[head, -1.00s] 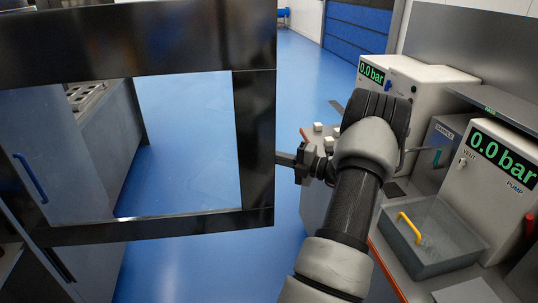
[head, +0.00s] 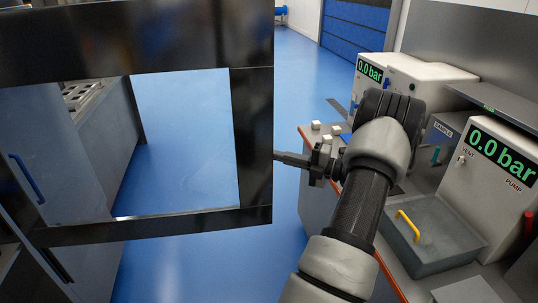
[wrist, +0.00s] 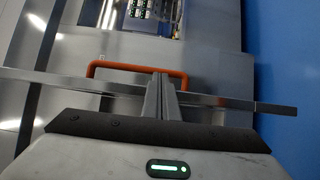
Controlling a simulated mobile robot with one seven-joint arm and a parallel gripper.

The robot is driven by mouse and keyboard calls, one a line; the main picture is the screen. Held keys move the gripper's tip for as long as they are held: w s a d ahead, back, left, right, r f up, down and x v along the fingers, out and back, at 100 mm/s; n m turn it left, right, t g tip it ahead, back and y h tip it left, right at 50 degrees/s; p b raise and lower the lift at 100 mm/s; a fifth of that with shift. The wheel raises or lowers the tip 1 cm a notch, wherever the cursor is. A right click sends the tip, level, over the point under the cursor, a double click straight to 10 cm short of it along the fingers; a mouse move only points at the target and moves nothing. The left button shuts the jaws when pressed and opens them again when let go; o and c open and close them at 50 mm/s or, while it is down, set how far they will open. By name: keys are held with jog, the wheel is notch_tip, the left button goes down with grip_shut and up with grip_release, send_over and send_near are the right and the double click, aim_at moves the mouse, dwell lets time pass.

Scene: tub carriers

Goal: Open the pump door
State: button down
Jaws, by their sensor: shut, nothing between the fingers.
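A large black-framed door panel (head: 252,140) with a rectangular opening fills the left of the head view. It stands out over the floor; I take it as the pump door, but no label shows on it. In the wrist view, an orange handle (wrist: 135,67) stands on the far side of a thin grey bar (wrist: 225,102), which looks like the panel's edge. My gripper (head: 278,156) is shut and empty, its tips at the panel's right edge. In the wrist view its fingers (wrist: 161,92) point at the bar, right of the handle's middle. I cannot tell whether they touch.
A second display unit (head: 405,85) stands behind. A grey cabinet (head: 70,160) is at left. Blue floor (head: 185,130) is clear between.

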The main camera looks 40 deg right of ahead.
jog(key=v, duration=1.2)
jog(key=shift+s, duration=0.25)
